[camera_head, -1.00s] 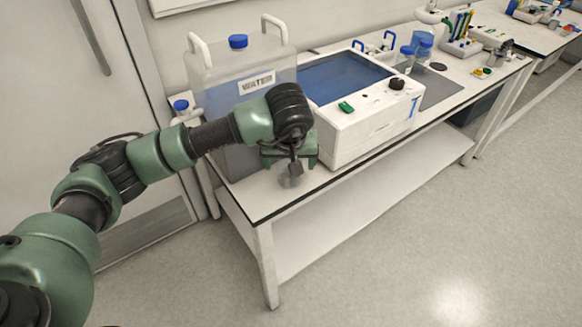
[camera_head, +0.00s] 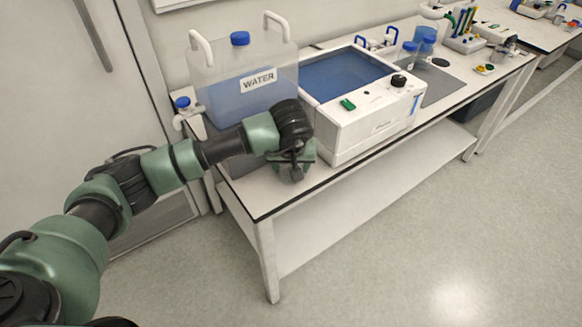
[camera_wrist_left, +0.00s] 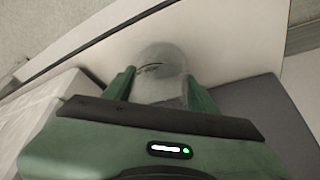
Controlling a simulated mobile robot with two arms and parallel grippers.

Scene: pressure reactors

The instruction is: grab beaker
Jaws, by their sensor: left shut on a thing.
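My left gripper (camera_head: 292,165) is low over the near left end of the bench, between the water container and the white bath unit. In the left wrist view, its two green fingers (camera_wrist_left: 160,90) are on either side of a clear glass beaker (camera_wrist_left: 161,62). The gripper is shut on the beaker. The beaker's lower part is hidden by the gripper body in that view. In the head view my wrist hides most of the beaker. My right gripper is not in view.
A large container labelled WATER (camera_head: 225,80) stands behind my wrist. The white bath unit (camera_head: 370,130) is close on the right. The bench's front edge (camera_head: 300,206) is just in front.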

